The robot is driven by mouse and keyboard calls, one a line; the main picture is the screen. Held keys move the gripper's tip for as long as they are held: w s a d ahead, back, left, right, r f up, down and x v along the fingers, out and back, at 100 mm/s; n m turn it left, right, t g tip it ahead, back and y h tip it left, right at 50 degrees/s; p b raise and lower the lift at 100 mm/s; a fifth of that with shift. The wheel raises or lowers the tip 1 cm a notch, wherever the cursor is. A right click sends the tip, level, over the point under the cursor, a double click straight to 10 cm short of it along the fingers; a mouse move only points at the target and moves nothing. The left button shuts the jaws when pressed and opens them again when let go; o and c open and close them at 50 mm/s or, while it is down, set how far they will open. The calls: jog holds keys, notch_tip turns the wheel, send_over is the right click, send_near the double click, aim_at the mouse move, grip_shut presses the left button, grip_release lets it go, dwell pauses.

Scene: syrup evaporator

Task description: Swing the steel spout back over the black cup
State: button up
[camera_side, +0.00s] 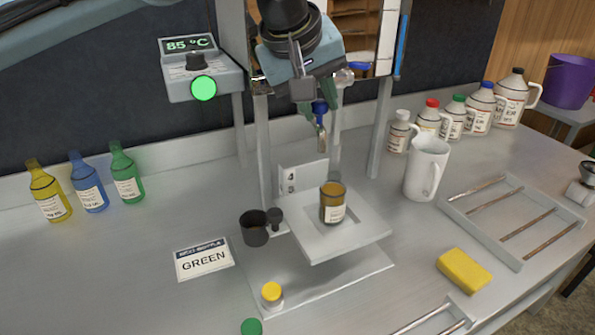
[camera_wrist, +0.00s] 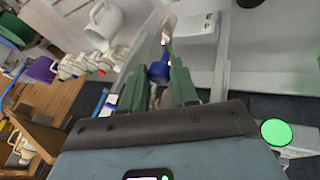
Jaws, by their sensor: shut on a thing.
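The steel spout (camera_side: 322,140) hangs below a blue grip (camera_side: 320,108). Its tip is above the amber jar (camera_side: 333,210), which stands on the white scale platform, not above the black cup. The black cup (camera_side: 253,229) stands to the left of that platform, upright. My gripper (camera_side: 319,99) is shut on the blue grip of the spout. In the wrist view the green fingers of my gripper (camera_wrist: 165,75) flank the blue grip (camera_wrist: 158,72), with the spout (camera_wrist: 167,32) beyond it.
A white platform (camera_side: 352,236) sits under the jar between upright posts. A sign reading GREEN (camera_side: 205,261), a small yellow-capped jar (camera_side: 271,295) and a yellow sponge (camera_side: 464,271) lie around it. A white pitcher (camera_side: 427,170) stands at right. A control box (camera_side: 201,72) reads 85 °C.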

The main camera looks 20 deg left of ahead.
jog(key=shift+s+a, duration=0.1)
jog(key=shift+a, duration=0.15)
jog(key=shift+s+a, duration=0.2)
jog(key=shift+a, duration=0.25)
jog(key=shift+s+a, duration=0.2)
jog(key=shift+a, duration=0.25)
jog(key=shift+s+a, duration=0.2)
jog(key=shift+a, duration=0.85)
jog(key=shift+a, duration=0.1)
jog(key=shift+w+a, duration=0.1)
jog(key=shift+a, duration=0.85)
